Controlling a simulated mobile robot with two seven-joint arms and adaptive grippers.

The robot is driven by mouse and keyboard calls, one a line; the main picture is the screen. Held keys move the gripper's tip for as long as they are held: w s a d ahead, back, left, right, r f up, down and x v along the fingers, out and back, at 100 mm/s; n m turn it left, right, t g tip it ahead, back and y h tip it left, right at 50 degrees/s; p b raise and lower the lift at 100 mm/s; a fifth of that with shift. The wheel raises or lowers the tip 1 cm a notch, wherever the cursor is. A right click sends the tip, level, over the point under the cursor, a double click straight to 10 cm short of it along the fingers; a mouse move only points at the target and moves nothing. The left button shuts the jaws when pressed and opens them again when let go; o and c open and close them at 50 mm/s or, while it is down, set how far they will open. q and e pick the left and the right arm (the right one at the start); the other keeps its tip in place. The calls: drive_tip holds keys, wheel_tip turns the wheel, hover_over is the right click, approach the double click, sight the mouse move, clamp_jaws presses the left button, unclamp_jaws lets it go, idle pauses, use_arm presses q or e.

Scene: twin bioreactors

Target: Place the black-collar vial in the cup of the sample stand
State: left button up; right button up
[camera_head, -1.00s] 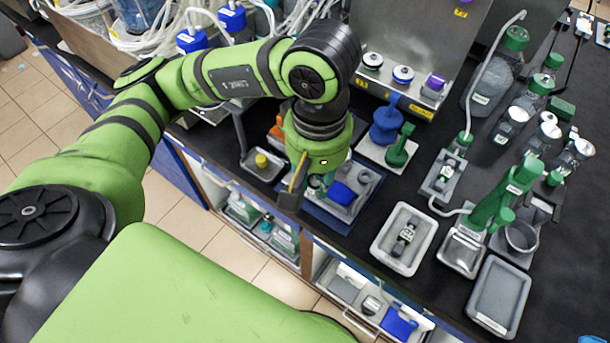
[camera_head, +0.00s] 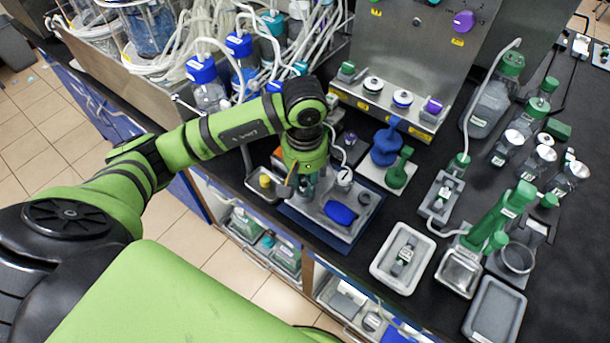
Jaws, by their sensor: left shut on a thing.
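My left gripper (camera_head: 300,186) is over the left part of a grey tray on a blue base (camera_head: 318,232). It is shut on a small vial-like thing, mostly hidden by the fingers; its collar colour cannot be told. In the grey tray, a small round grey cup (camera_head: 364,198) is to the right of the gripper, near a white-topped piece (camera_head: 345,178). A blue oval piece (camera_head: 341,213) lies in front of them. I cannot tell for sure which part is the sample stand. My right gripper is not in view.
A small tray with a yellow-capped item (camera_head: 265,181) is left of the gripper. Blue (camera_head: 386,146) and green (camera_head: 400,170) pieces stand on a white plate behind right. A white tray (camera_head: 378,270) and a green stand (camera_head: 495,215) are farther right. Tubed bottles crowd the back left.

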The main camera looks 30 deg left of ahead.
use_arm(q)
drive_tip(key=shift+f, duration=0.4)
drive_tip(key=shift+f+b, duration=0.25)
drive_tip(key=shift+b, duration=0.1)
drive_tip(key=o, duration=0.8)
drive_tip(key=shift+r, duration=0.1)
